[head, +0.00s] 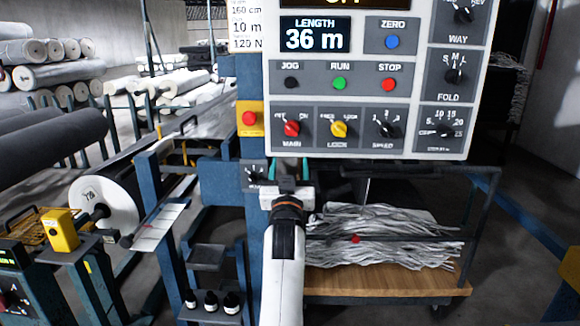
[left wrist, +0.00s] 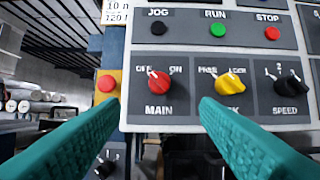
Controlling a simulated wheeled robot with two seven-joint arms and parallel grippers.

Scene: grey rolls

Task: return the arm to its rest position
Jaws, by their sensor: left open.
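My left gripper (head: 289,172) is in front of the machine's control panel (head: 350,92), just below its lower edge in the head view. In the left wrist view its two teal fingers (left wrist: 162,106) are spread wide with nothing between them. Beyond them are the red MAIN knob (left wrist: 159,84), whose pointer leans to the OFF side, and the yellow LOCK knob (left wrist: 231,85). No contact between fingers and panel shows. My left arm (head: 284,265) reaches up from the bottom of the head view. My right gripper is not in view.
A red button on a yellow box (head: 249,118) sits left of the panel. Bottles (head: 210,301) stand on a low shelf at left. Grey rolls (head: 45,140) fill the far left.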

